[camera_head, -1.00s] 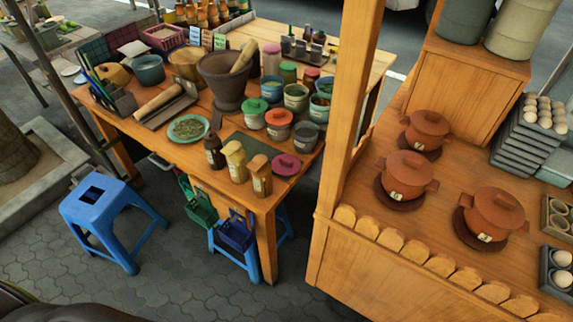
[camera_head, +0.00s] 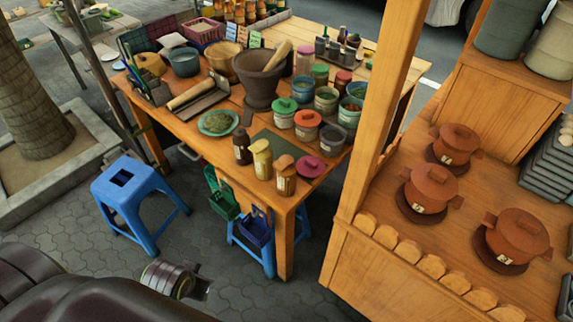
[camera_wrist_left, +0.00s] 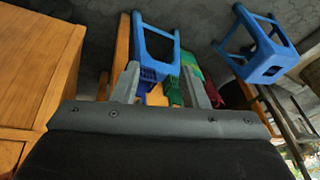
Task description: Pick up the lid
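A pink lid (camera_head: 310,167) with a knob lies flat on the front right corner of the wooden table (camera_head: 215,170) in the head view. Near it, a green lid (camera_head: 284,106) and an orange-red lid (camera_head: 308,118) sit on jars. My left gripper (camera_head: 203,286) is low in front of the table, well below and left of the pink lid. In the left wrist view my left gripper (camera_wrist_left: 160,68) has its two grey fingers apart with nothing held. No loose lid can be made out there. My right gripper is out of view.
A blue stool (camera_head: 130,190) stands left of the table. A mortar (camera_head: 260,80) and small bottles stand near the lid. A wooden post (camera_head: 383,100) and a counter with clay pots (camera_head: 430,190) are at right.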

